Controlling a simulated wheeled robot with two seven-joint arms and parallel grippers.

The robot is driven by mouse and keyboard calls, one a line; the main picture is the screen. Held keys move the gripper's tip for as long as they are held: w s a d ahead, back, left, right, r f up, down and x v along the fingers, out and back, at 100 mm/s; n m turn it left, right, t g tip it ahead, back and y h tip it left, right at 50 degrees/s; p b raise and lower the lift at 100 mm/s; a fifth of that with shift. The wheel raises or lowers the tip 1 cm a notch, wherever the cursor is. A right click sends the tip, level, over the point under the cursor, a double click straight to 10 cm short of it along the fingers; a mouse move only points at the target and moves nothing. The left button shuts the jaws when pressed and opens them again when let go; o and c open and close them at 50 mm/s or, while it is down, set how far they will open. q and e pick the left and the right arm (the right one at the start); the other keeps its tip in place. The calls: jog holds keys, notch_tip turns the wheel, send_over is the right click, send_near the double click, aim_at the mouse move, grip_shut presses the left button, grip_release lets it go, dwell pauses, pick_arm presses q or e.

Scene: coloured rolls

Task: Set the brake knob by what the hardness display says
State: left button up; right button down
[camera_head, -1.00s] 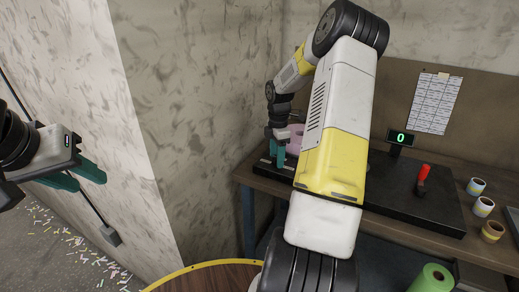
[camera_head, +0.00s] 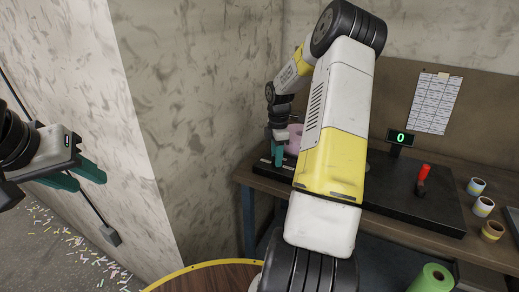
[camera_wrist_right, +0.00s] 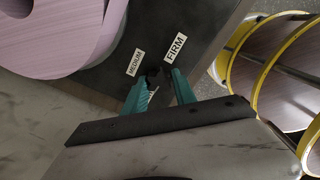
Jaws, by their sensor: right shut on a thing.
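My right gripper (camera_head: 278,158) is at the left end of the black machine base, beside the pink roll (camera_head: 295,137). In the right wrist view its teal fingers (camera_wrist_right: 158,85) are shut on a small dark knob (camera_wrist_right: 154,72), mostly hidden between the tips. White labels MEDIUM (camera_wrist_right: 135,62) and FIRM (camera_wrist_right: 175,46) lie just beyond it. A pale mark shows between the fingers, too small to read. A small display (camera_head: 400,138) shows a green 0; I cannot tell whether it is the hardness display. My left gripper (camera_head: 78,177) is open and empty at the far left.
A red-handled lever (camera_head: 423,178) stands on the black base (camera_head: 400,195). Several small rolls (camera_head: 483,207) are on the bench at right. A green roll (camera_head: 432,278) is lower right. A printed sheet (camera_head: 434,103) hangs behind. My right arm hides the bench's middle.

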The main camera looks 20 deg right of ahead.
jog(key=m, duration=0.4)
jog(key=shift+m, duration=0.4)
jog(key=m, duration=0.4)
jog(key=shift+m, duration=0.3)
jog(key=m, duration=0.4)
jog(key=shift+w+m, duration=0.1)
jog(key=shift+m, duration=0.2)
jog(key=m, duration=0.4)
jog(key=shift+m, duration=0.3)
jog(key=m, duration=0.8)
jog(key=shift+d, duration=0.1)
jog(key=m, duration=0.4)
jog(key=shift+m, duration=2.2)
